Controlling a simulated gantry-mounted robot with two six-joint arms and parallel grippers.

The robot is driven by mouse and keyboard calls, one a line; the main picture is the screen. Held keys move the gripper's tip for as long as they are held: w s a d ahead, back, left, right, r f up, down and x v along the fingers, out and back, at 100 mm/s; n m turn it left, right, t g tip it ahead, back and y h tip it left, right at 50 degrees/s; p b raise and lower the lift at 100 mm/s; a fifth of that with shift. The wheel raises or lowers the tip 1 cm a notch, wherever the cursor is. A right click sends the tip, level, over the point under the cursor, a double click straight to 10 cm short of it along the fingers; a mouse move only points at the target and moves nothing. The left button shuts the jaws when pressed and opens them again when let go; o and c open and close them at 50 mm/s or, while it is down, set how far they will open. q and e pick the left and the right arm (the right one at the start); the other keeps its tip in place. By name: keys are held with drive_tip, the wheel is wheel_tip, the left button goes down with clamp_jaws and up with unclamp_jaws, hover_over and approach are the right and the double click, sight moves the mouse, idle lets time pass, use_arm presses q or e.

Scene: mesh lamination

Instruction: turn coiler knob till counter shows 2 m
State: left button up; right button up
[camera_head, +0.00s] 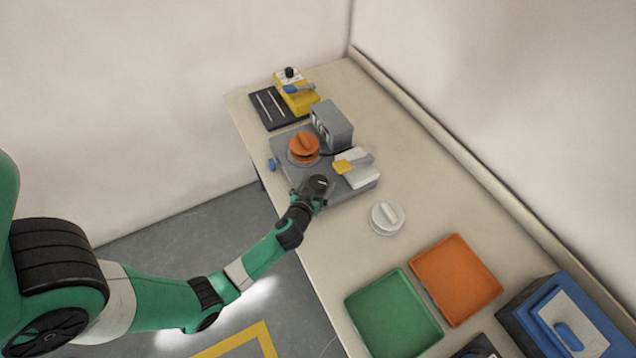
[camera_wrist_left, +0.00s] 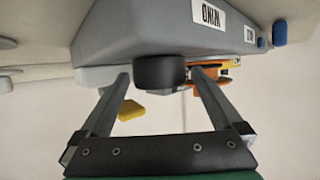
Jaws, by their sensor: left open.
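The grey coiler (camera_head: 353,195) stands on the table with an orange spool (camera_head: 304,146) on top and a grey box (camera_head: 333,124) behind it. The windows on the box are too small to read. My left gripper (camera_head: 319,191) is at the coiler's front edge. In the left wrist view, a black knob (camera_wrist_left: 160,72) on the coiler's front face lies between the open fingers of my left gripper (camera_wrist_left: 160,78), with gaps visible on both sides.
A white and yellow lever device (camera_head: 354,167) sits on the coiler's right. A white round piece (camera_head: 386,218), a green tray (camera_head: 394,316), an orange tray (camera_head: 456,279) and a blue box (camera_head: 570,322) lie nearer. A yellow device (camera_head: 297,95) stands at the far end.

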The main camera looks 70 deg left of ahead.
use_arm(q)
drive_tip(key=shift+w+a+f, duration=0.25)
drive_tip(key=shift+w+a, duration=0.15)
drive_tip(key=c, duration=1.3)
drive_tip(key=shift+s+m+t+h+p, duration=0.1)
drive_tip(key=shift+m+t+h+p, duration=0.25)
drive_tip(key=shift+p, duration=0.45)
drive_tip(key=m+t+h+p, duration=0.1)
drive_tip(key=p, duration=0.3)
drive_tip(key=m+t+h+p, duration=0.1)
drive_tip(key=m+h+p, duration=0.1)
drive_tip(key=p, duration=0.3)
drive_tip(key=shift+w+a+r+m, duration=0.15)
drive_tip(key=shift+w+r+m, duration=0.05)
drive_tip(key=shift+m, duration=0.05)
drive_tip(key=shift+w+m+t+h+p, duration=0.1)
drive_tip(key=shift+m+t+h+p, duration=0.3)
drive_tip(key=shift+h+p, duration=0.15)
drive_tip(key=shift+m+h, duration=0.3)
drive_tip(key=shift+m, duration=0.1)
drive_tip(key=shift+m+t+h, duration=0.25)
drive_tip(key=shift+m+h, duration=0.05)
drive_tip(key=shift+h, duration=0.1)
drive_tip(key=shift+d, duration=0.2)
